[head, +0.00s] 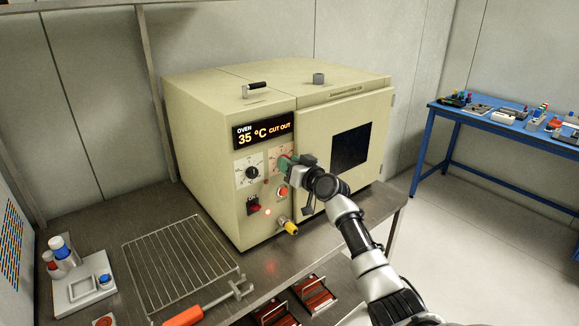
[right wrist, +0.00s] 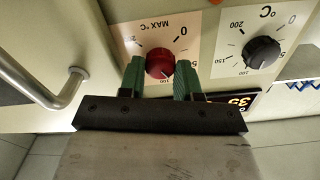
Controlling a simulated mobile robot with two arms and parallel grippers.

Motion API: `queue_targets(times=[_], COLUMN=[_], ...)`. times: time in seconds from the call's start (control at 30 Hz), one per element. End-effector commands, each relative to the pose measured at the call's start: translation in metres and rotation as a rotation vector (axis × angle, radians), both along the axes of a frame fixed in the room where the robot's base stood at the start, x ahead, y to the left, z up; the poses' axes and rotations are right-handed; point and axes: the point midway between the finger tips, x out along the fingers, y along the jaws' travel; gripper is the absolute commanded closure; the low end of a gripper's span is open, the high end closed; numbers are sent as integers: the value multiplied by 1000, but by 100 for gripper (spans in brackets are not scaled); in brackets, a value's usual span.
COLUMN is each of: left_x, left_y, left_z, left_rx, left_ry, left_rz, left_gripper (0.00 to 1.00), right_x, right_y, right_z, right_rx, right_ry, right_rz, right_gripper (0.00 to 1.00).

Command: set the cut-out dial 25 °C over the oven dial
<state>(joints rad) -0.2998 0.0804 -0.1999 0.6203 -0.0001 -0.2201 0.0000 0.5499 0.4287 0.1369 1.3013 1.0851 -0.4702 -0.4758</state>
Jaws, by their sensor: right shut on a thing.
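The beige oven (head: 215,150) stands on the steel bench, and its display (head: 263,131) reads "OVEN 35 °C CUT OUT". The black oven dial (head: 252,172) is on the front panel; it also shows in the right wrist view (right wrist: 261,52), where the picture is upside down. The red cut-out dial (right wrist: 160,63), on a plate marked "MAX °C", sits beside it. My right gripper (head: 288,163) has its green fingers on either side of the red dial, shut on it. In the head view the gripper hides this dial. Its exact setting is not readable. My left gripper is not in view.
Below the dials are a red switch (head: 253,205) and a yellow-tipped fitting (head: 290,228). A door handle (right wrist: 60,95) is close to my right gripper. A wire rack (head: 180,265) and an orange-handled tool (head: 184,316) lie on the bench. A blue table (head: 440,112) stands at right.

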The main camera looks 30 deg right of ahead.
Motion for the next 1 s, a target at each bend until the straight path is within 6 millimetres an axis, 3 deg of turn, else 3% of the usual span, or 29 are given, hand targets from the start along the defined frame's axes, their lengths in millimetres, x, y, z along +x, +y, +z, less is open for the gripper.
queue_targets(times=[1.0], left_x=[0], left_y=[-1], left_z=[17], left_rx=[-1], left_ry=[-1], left_rz=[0], left_gripper=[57], right_x=[0], right_y=[-1], right_z=[0], right_rx=[922], right_ry=[73], right_rz=[0], right_gripper=[91])
